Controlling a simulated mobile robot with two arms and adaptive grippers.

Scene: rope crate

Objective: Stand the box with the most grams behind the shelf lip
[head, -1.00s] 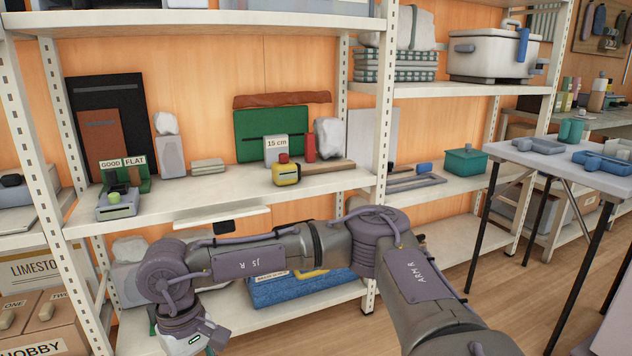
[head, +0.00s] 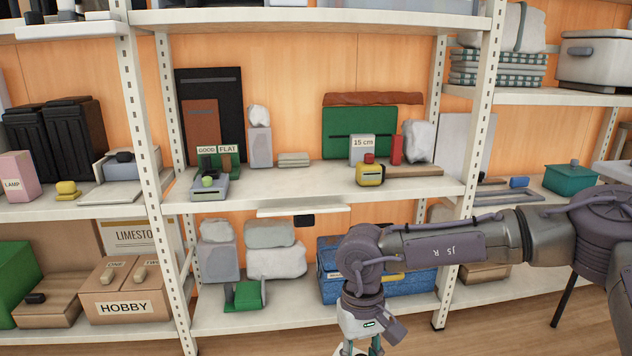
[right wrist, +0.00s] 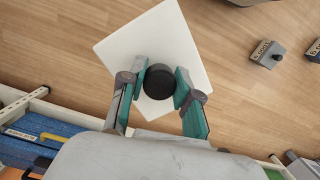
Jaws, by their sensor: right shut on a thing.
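My right gripper (right wrist: 158,85) is shut on a black round knob (right wrist: 158,82). A white square panel (right wrist: 150,40) shows just beyond the knob; I cannot tell whether they are joined. In the head view my right gripper (head: 360,346) hangs low in front of the shelf unit, cut by the bottom edge. The middle shelf (head: 320,183) shows a white front edge. A grey box with a dark label (right wrist: 268,53) stands on the floor in the right wrist view, with another labelled box (right wrist: 315,50) at the right edge. I cannot read grams on either. My left gripper is out of view.
The middle shelf holds a grey "15 cm" block (head: 362,149), a yellow item (head: 370,174) and a green case (head: 345,130). Below are grey stones (head: 275,262) and a blue box (head: 410,290). A "HOBBY" carton (head: 123,300) sits lower left.

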